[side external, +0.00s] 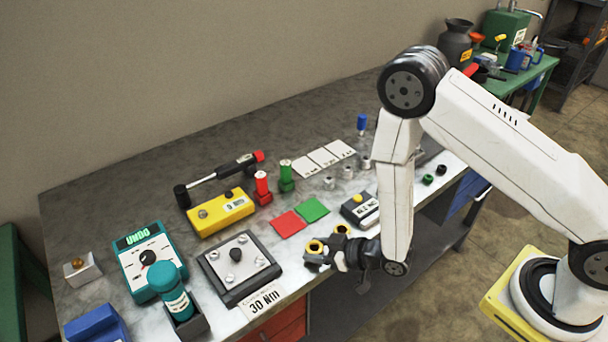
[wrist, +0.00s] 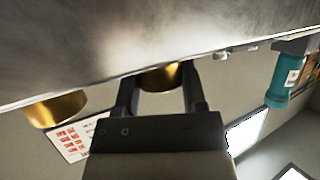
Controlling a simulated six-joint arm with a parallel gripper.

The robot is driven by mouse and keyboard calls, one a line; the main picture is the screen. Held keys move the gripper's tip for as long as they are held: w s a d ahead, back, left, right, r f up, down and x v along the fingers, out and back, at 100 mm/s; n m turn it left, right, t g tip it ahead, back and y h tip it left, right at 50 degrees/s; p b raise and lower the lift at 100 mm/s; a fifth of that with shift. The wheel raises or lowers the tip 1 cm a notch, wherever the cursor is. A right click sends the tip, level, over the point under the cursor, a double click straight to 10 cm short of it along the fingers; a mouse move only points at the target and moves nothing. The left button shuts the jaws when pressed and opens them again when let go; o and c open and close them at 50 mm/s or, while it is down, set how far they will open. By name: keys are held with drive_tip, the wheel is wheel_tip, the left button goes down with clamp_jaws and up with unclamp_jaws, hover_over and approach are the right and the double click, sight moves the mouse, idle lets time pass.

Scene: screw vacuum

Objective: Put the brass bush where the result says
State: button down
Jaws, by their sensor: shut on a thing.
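Two brass bushes with dark middles show near the front edge of the bench in the side view. My gripper (side external: 318,259) is low there, reaching left, and is shut on the nearer brass bush (side external: 314,246). The wrist view shows this held bush (wrist: 160,78) between my two fingers (wrist: 160,95). The other brass bush (side external: 342,229) is just behind my gripper and apart from it, also seen at the left of the wrist view (wrist: 55,108). The teal box (side external: 146,264) has a display that reads UNDO. Red (side external: 288,223) and green (side external: 311,209) squares lie behind the bushes.
Left of my gripper are a dark-framed plate with screws (side external: 213,264), a "30 Nm" card (side external: 263,301) and a teal bottle-like tool (side external: 176,297). A yellow box (side external: 221,213) and red and green posts stand further back. A small black-and-yellow box (side external: 360,208) stands close behind my gripper.

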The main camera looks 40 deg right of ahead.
drive_tip(key=shift+f, duration=0.1)
drive_tip(key=shift+c, duration=0.8)
unclamp_jaws()
drive_tip(key=shift+s, duration=0.1)
drive_tip(key=v, duration=0.7)
drive_tip(key=shift+s+d, duration=0.2)
drive_tip(key=shift+s, duration=0.1)
drive_tip(key=shift+w, duration=0.1)
